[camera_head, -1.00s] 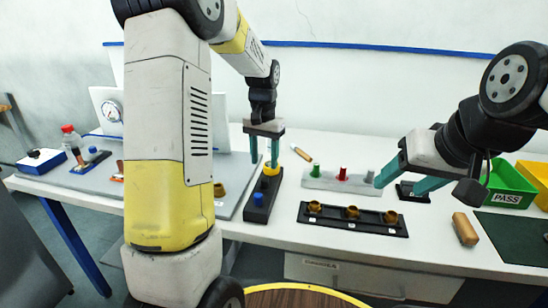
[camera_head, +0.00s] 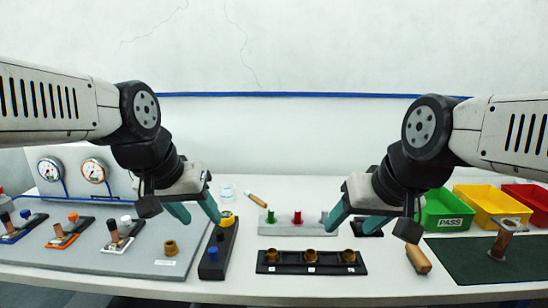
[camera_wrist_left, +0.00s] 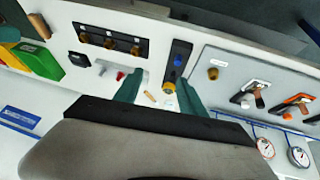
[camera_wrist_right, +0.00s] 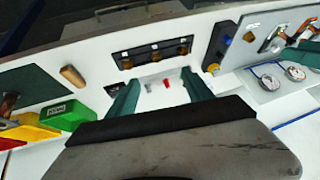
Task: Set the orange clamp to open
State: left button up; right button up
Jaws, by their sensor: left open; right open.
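The orange clamp (camera_head: 62,241) stands on the grey board at the left, with an orange-edged base, a brown handle tilted from upright and an orange knob. It also shows in the left wrist view (camera_wrist_left: 291,104), at the right. A white-edged clamp (camera_head: 118,243) is to its right and a blue-edged clamp (camera_head: 14,235) to its left. My left gripper (camera_head: 197,216) is open and empty, well right of the orange clamp, by the black block with the blue knob. My right gripper (camera_head: 354,224) is open and empty, behind the black strip with brass fittings, far from the clamp.
The grey board (camera_head: 150,262) carries the clamps, a brass fitting (camera_head: 170,247) and gauges (camera_head: 94,171) behind. A black block (camera_head: 218,250) stands right of it. Green (camera_head: 444,221), yellow and red bins are at the right. A wooden handle (camera_head: 418,259) lies in front of them.

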aim_at(73, 217)
jog(key=u, duration=1.6)
